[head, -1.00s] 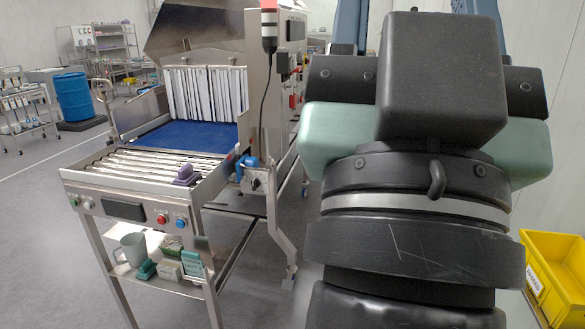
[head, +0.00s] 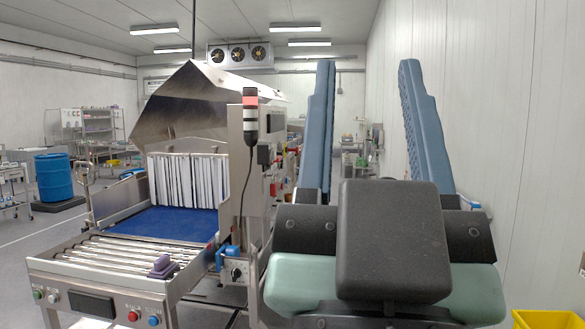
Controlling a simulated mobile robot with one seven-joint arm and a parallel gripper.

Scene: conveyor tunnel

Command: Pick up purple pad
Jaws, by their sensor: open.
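The purple pad (head: 162,266) is a small purple block on the metal rollers (head: 120,250), close to the front right edge of the conveyor. Its underside is hard to make out at this size. My gripper (head: 368,65) fills the right half of the head view. Its two long blue fingers point up and away from me and stand wide apart, with nothing between them. The gripper is to the right of the conveyor, well apart from the pad.
A blue belt (head: 165,222) runs from the rollers into the tunnel (head: 205,105), behind white strip curtains (head: 187,180). A beacon post (head: 250,125) stands between pad and gripper. A yellow bin (head: 545,319) is at bottom right, a blue barrel (head: 54,177) far left.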

